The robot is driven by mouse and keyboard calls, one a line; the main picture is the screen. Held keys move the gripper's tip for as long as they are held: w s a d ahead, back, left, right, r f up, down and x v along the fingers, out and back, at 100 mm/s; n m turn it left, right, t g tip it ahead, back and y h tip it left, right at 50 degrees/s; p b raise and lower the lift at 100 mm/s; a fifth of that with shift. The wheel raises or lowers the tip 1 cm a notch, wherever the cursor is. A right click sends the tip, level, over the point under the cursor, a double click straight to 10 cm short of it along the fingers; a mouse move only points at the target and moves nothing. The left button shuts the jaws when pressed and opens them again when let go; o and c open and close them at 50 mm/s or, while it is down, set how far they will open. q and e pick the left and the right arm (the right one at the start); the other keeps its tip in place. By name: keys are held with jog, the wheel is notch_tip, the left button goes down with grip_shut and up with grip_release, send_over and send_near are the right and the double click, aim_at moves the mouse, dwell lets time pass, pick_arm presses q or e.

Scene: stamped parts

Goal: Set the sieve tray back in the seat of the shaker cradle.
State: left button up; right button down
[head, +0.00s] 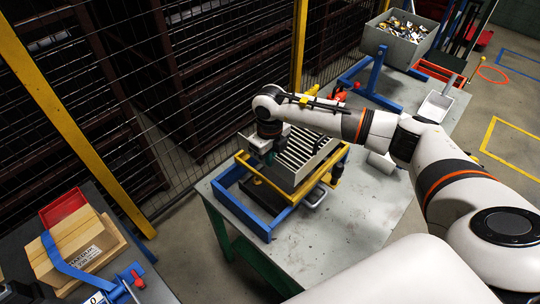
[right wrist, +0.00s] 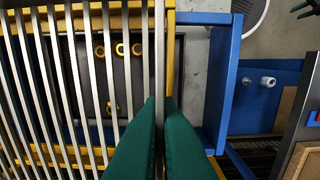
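The sieve tray (head: 309,149), a pale frame with parallel metal bars, is over the shaker cradle on the grey table. It looks tilted in the head view, and its far side is partly hidden by my right arm. The cradle has a blue outer frame (head: 228,200) and a yellow inner frame (head: 270,190). My right gripper (head: 268,152) is at the tray's left edge. In the right wrist view its green fingers (right wrist: 168,105) close on the tray's thin side wall (right wrist: 160,60). Whether the tray touches the seat cannot be told. My left gripper is not in view.
Several yellow rings (right wrist: 120,49) show below the bars. A metal handle (head: 316,198) juts from the cradle's front. A grey bin of parts (head: 400,40), a blue stand (head: 375,75) and a scoop (head: 436,105) are farther back. The table's front right is clear.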

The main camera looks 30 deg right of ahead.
jog(key=shift+f+b, duration=0.7)
jog(key=shift+f, duration=0.55)
jog(key=shift+b, duration=0.4)
dwell(0.8)
jog(key=shift+f+b, duration=1.5)
jog(key=shift+f, duration=0.25)
jog(key=c, duration=1.6)
grip_release()
jog(key=shift+o, duration=0.2)
jog(key=shift+s, duration=0.1)
notch_tip(320, 180, up, 11)
jog(key=b, duration=0.2)
jog(key=shift+b, duration=0.35)
jog(key=shift+r, duration=0.55)
